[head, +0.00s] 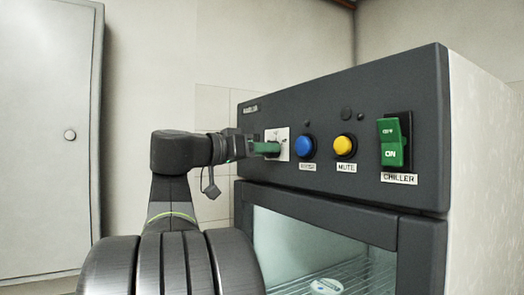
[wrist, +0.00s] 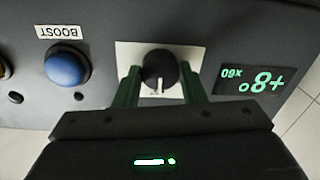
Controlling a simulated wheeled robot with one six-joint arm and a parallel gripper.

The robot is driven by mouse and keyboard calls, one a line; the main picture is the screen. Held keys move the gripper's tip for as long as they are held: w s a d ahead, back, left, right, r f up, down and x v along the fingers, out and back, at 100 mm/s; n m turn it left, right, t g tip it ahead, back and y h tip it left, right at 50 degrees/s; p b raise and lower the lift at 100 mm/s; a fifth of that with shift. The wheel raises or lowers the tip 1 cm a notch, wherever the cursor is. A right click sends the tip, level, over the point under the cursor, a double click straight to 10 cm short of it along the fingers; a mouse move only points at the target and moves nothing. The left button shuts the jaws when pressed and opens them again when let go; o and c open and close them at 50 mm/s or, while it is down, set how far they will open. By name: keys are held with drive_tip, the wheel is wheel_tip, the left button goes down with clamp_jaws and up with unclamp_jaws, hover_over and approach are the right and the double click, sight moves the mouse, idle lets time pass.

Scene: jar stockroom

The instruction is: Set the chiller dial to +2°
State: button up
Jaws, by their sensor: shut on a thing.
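The chiller dial is a round black knob (wrist: 159,69) on a white plate (wrist: 195,58). A white pointer line on its face points toward the bottom of the wrist picture. My gripper (wrist: 160,76) has its green fingers on either side of the knob, shut on it. The display (wrist: 252,80) beside the plate shows +8° upside down in green, with smaller characters next to it. In the head view my gripper (head: 270,147) reaches the plate (head: 284,139) from the left and hides the knob.
The dark chiller panel (head: 340,95) also carries a blue button (head: 304,146), a yellow MUTE button (head: 344,145) and a green rocker switch (head: 392,142) marked OFF and ON. Below is a glass door (head: 290,245) with a wire shelf inside. A pale cabinet (head: 45,140) stands at left.

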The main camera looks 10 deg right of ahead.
drive_tip(key=shift+n, duration=0.3)
drive_tip(key=shift+n+p, duration=1.6)
drive_tip(key=shift+n, duration=3.9)
drive_tip(key=o, duration=1)
drive_tip(key=shift+a, duration=0.15)
